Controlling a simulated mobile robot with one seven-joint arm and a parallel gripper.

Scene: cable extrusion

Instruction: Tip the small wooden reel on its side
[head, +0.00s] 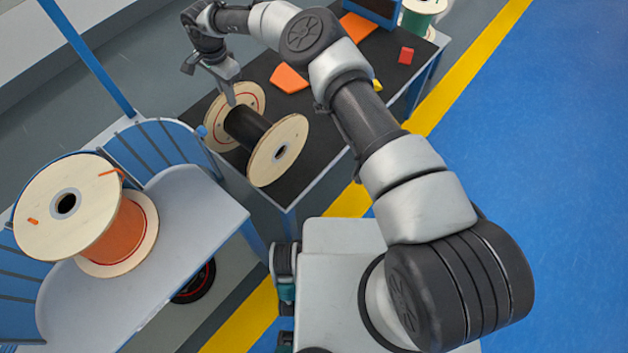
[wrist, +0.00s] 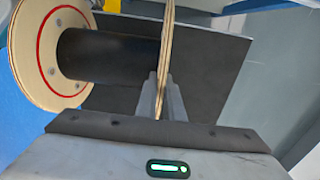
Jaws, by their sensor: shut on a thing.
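The small wooden reel (head: 277,150) has pale round flanges and a black wound core (head: 246,128). It is at the dark bench top with its axle roughly level and its flanges on edge, so it is on its side. Its near flange shows a centre hole; the far flange shows a red ring. My gripper (head: 231,98) reaches down from above onto the rim of the far flange. In the wrist view my gripper (wrist: 160,95) is shut on one flange (wrist: 167,50), seen edge-on. The other flange (wrist: 22,60) stands to the left. Contact under the rims is hidden.
The dark bench (head: 315,110) carries orange pieces (head: 289,78), a red block (head: 406,56) and a small yellow piece (head: 377,85). A larger orange-wound reel (head: 130,232) stands on a grey, blue-railed cart (head: 195,225) at left. A green reel (head: 420,18) is at the top.

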